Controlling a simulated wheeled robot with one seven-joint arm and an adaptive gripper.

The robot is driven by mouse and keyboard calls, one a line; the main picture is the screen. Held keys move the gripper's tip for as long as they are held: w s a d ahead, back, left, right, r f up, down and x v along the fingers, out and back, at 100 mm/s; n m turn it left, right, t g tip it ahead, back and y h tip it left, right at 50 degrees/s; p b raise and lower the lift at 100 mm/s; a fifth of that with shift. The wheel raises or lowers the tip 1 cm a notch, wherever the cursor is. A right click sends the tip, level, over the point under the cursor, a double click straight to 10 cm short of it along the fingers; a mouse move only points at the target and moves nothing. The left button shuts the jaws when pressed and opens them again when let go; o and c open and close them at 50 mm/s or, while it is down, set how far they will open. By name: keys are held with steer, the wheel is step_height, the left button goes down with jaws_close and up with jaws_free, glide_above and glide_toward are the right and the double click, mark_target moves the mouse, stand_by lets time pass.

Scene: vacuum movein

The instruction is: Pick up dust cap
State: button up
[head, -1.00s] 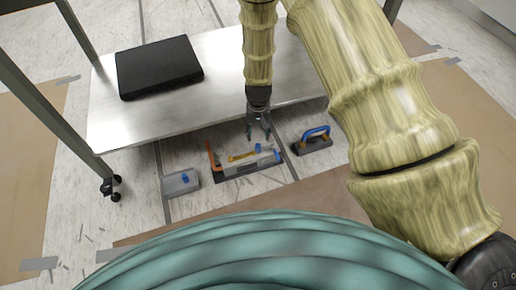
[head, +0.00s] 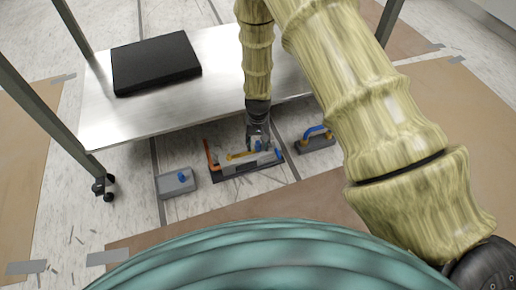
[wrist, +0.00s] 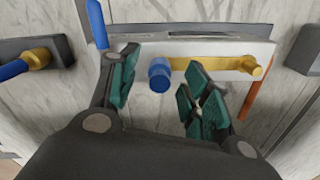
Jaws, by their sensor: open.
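A small blue cap (wrist: 159,75), which I take to be the dust cap, stands on a pale grey fixture (wrist: 125,52) with a brass-coloured bar (wrist: 210,63) beside it. In the head view the blue cap (head: 258,146) is partly hidden by my gripper, above the fixture (head: 228,168). My gripper (wrist: 157,92) is open and empty. In the wrist view the cap appears between its two green-padded fingers, a little beyond the tips; whether they touch it I cannot tell. The gripper (head: 257,142) points down in the head view.
A dark block with a blue handle (head: 318,131) lies right of the fixture. A grey block with a blue knob (head: 175,186) lies left. An orange upright piece (head: 209,153) rises at the fixture's left end. A metal table (head: 215,75) with a black case (head: 156,63) stands behind.

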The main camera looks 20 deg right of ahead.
steer(key=shift+f, duration=0.2)
steer(key=c, duration=0.8)
steer(key=shift+r, duration=0.1)
